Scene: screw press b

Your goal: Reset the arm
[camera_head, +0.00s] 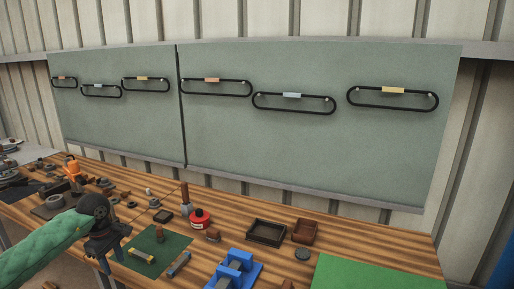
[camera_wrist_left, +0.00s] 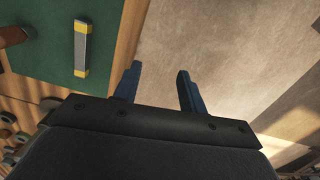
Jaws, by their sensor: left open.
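My left arm comes in from the lower left with a green sleeve. Its gripper (camera_head: 112,262) is over the front edge of the workbench, beside the dark green mat. In the left wrist view the blue fingers of this gripper (camera_wrist_left: 158,84) are apart, with nothing between them. Past them I see the floor and the bench edge. My right gripper shows in neither view.
The wooden workbench (camera_head: 340,225) carries a dark green mat (camera_head: 165,243) with a yellow-ended bar (camera_head: 138,256), which also shows in the left wrist view (camera_wrist_left: 81,48). A red can (camera_head: 200,219), dark tray (camera_head: 266,232) and blue vise (camera_head: 236,267) stand to the right.

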